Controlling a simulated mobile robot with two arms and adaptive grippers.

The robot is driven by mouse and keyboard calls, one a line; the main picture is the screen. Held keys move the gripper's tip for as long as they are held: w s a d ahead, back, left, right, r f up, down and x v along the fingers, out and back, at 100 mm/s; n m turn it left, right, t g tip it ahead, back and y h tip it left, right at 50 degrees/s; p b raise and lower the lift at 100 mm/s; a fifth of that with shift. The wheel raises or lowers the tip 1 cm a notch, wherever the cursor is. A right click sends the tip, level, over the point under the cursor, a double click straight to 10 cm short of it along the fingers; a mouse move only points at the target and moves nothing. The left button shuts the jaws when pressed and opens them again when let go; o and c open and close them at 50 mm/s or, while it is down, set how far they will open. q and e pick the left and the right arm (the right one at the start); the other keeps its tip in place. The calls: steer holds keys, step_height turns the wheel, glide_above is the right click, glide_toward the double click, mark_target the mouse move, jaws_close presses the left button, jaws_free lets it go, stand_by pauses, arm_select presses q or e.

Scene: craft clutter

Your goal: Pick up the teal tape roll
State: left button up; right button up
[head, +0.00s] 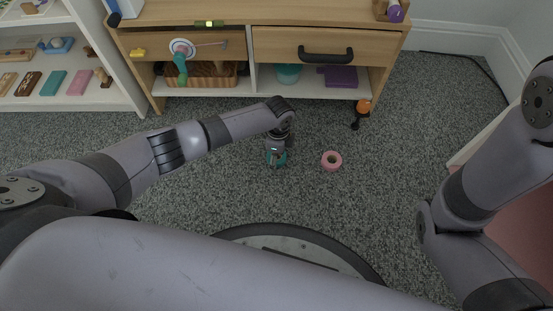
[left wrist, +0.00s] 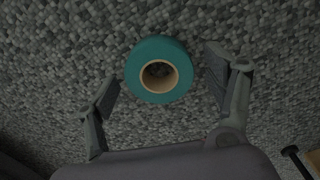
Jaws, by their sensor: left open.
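The teal tape roll (left wrist: 133,72) lies flat on the grey carpet, its cardboard core facing up in the left wrist view. My left gripper (left wrist: 162,87) is open above the carpet, with one finger on each side of the roll and no visible contact. In the head view my left gripper (head: 277,162) points down and covers most of the teal roll (head: 269,157). Part of my right arm shows at the right of the head view, but its gripper is not in view.
A pink tape roll (head: 331,161) lies on the carpet just right of my left gripper. A wooden cabinet (head: 330,15) with an open lower shelf stands behind. A white shelf unit (head: 118,98) stands at the left. The carpet (head: 215,175) around the rolls is mostly clear.

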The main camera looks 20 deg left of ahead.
arm_select(q)
steer(key=c, duration=1.2)
